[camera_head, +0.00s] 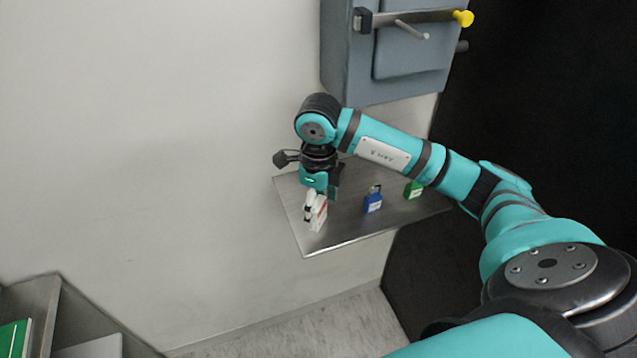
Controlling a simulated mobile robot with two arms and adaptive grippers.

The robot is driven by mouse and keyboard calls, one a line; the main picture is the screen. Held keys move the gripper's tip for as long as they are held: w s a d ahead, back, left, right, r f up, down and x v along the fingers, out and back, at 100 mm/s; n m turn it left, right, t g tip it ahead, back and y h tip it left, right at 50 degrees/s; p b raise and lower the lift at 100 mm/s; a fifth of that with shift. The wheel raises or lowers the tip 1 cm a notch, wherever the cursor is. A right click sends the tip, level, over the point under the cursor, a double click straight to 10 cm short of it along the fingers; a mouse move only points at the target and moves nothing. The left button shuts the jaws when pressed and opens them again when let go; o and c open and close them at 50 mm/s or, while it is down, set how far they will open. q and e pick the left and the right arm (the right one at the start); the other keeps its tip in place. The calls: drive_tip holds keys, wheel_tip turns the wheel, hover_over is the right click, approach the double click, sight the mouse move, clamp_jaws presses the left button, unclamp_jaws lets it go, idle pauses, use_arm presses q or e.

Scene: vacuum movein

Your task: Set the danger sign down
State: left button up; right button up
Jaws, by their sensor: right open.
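The danger sign (316,214), a small white piece with red and black marks, stands on the metal shelf (335,240) near its left front edge. My right gripper (322,194) points down directly above and behind the sign. It is open, and its fingers partly cover the sign's upper part. I cannot tell whether a finger touches the sign. My left gripper is not in view.
A blue padlock (373,202) and a green padlock (413,190) stand on the shelf to the right of the sign. A grey wall cabinet (400,60) with a bar handle hangs above. A grey bookcase (40,310) is at lower left.

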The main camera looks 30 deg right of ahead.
sight(317, 204)
wheel_tip(317, 204, up, 10)
drive_tip(key=shift+r+b, duration=0.1)
drive_tip(key=shift+b, duration=0.55)
drive_tip(key=shift+a, duration=0.1)
